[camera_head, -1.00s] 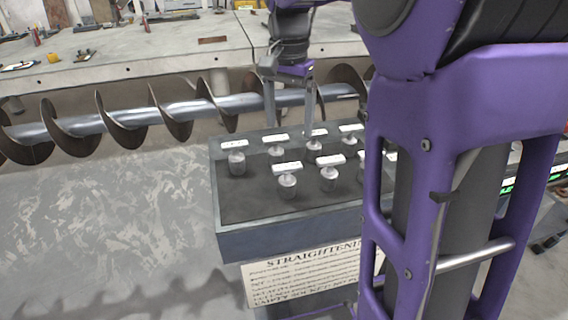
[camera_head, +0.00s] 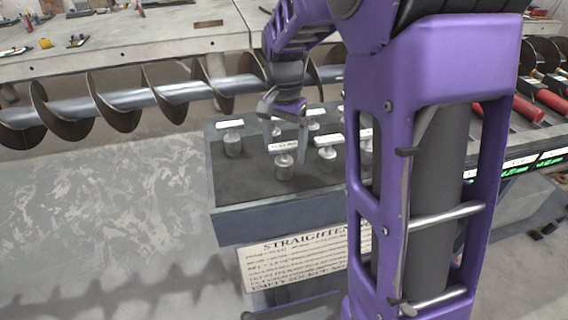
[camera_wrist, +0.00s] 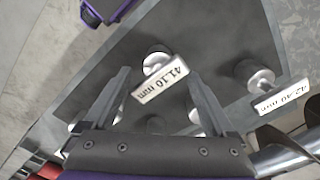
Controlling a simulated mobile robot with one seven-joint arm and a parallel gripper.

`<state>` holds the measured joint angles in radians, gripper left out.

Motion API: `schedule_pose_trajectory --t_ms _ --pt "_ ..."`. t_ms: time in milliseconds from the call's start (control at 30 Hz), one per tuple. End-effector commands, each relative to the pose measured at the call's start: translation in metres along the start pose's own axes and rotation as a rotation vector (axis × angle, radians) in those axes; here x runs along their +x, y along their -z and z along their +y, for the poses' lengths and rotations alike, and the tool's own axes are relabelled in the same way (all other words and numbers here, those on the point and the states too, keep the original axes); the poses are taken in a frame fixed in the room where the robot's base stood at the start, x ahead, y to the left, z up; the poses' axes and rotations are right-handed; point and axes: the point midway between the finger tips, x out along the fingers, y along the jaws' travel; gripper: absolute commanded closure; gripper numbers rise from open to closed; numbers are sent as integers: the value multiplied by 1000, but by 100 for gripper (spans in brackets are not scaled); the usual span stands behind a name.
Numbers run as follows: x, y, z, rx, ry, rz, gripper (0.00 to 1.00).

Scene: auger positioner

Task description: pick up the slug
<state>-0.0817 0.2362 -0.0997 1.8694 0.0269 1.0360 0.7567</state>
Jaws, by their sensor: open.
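Several short metal slugs, each with a white label tag, stand in a dark-floored tray (camera_head: 225,226). My gripper (camera_head: 286,152) is open over the tray, its fingers pointing down around the near slug (camera_head: 284,170). In the wrist view, a slug (camera_wrist: 155,60) with a tag reading 41.10 mm (camera_wrist: 160,82) lies ahead, between the lines of the open fingers (camera_wrist: 158,74). I cannot tell whether the fingertips have come down to its height. Another tagged slug (camera_wrist: 256,76) stands to the right there. My arm hides the tray's right part.
Slugs stand close by, at the back left (camera_head: 232,146) and to the right (camera_head: 326,160). A long auger (camera_head: 140,104) runs behind the tray. A sign headed "STRAIGHTEN" (camera_head: 305,262) hangs in front. Red cylinders (camera_head: 530,108) lie at the right.

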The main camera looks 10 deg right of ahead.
Motion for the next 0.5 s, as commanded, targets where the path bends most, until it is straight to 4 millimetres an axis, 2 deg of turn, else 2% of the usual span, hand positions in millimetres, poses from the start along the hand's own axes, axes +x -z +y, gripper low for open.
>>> schedule_pose_trajectory --t_ms 100,233,333,500 --pt "21 -4 2 0 -3 -3 10" --pt "39 -5 2 0 -3 -2 10" --pt "46 -5 2 0 -2 -2 10" --pt "48 -5 2 0 -1 -1 10"
